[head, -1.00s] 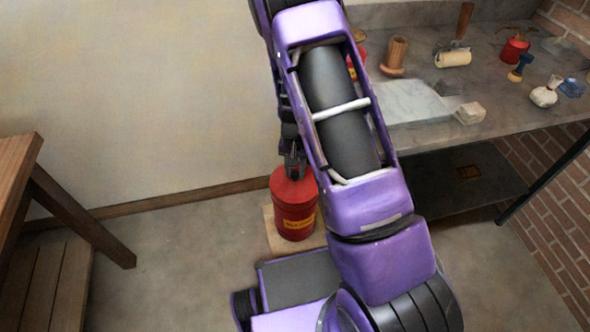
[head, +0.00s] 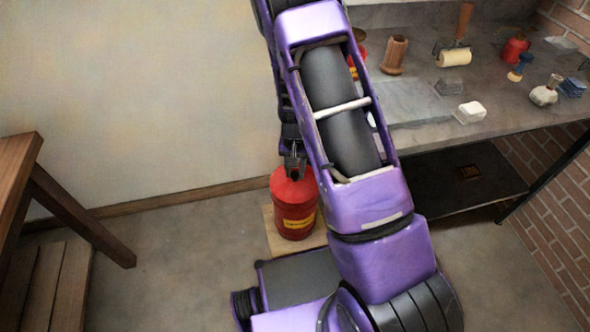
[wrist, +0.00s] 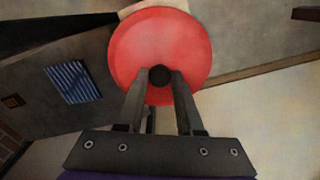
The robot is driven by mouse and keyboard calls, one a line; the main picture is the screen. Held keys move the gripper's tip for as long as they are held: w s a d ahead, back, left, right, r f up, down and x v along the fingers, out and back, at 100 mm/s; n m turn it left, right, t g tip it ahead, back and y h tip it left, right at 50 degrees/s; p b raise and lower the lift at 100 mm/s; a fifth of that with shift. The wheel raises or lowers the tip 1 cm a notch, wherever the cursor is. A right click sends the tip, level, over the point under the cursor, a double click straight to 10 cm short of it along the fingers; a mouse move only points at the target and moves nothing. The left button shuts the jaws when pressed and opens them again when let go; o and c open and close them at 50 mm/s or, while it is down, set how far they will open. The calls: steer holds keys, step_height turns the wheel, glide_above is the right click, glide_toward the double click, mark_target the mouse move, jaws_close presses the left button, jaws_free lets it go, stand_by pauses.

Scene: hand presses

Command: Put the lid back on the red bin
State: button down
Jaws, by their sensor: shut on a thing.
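The red bin (head: 296,222) stands upright on a pale board on the floor, left of my arm. It has a yellow label on its side. Its red round lid (head: 283,188) is on top of the bin; I cannot tell whether a thin gap is left under the rim. In the wrist view the lid (wrist: 160,40) is a red disc with a dark knob (wrist: 160,75) at its middle. My gripper (wrist: 160,84) is shut on that knob, one finger on each side. In the head view my gripper (head: 295,174) comes down from above onto the lid.
A grey workbench (head: 420,135) at the right holds a wooden-handled roller (head: 454,57), a red can (head: 515,50) and other small items. A wooden table (head: 20,165) stands at the left. A plain wall is behind the bin. The floor left of the bin is clear.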

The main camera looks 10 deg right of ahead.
stand_by(0.4)
steer(key=shift+c, duration=2.4)
jaws_free()
steer(key=shift+o, duration=0.2)
steer(key=o, duration=0.4)
steer(key=shift+o, duration=0.2)
steer(key=shift+r+p, duration=2.35)
steer(key=shift+r, duration=1.15)
steer(key=shift+c, duration=0.2)
